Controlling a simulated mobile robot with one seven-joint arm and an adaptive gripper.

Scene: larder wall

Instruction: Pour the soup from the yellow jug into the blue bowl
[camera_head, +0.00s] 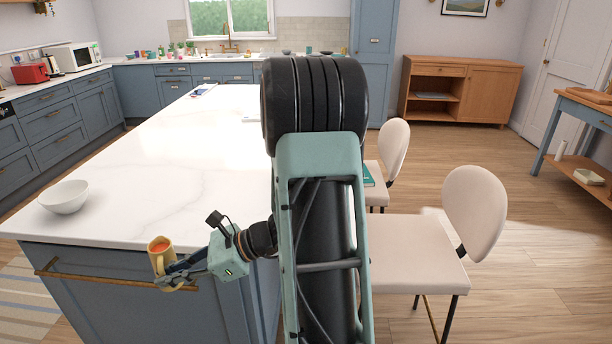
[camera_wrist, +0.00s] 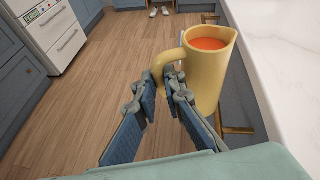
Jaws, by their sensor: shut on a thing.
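The yellow jug (camera_head: 160,259) holds orange-red soup and hangs in the air just off the near edge of the island. It looks about upright. In the wrist view the jug (camera_wrist: 207,82) shows its spout at the upper right and its handle towards me. My gripper (camera_head: 172,275) is shut on the handle; the wrist view shows the fingertips (camera_wrist: 166,84) closed at it. A bowl (camera_head: 63,197) stands upright on the island's left corner, left of and beyond the jug. It looks white, not blue. I make out no clearly blue bowl.
The white island top (camera_head: 170,150) is mostly clear, with a small item (camera_head: 203,90) far back. Cream chairs (camera_head: 474,210) stand right of my arm, which hides part of the island.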

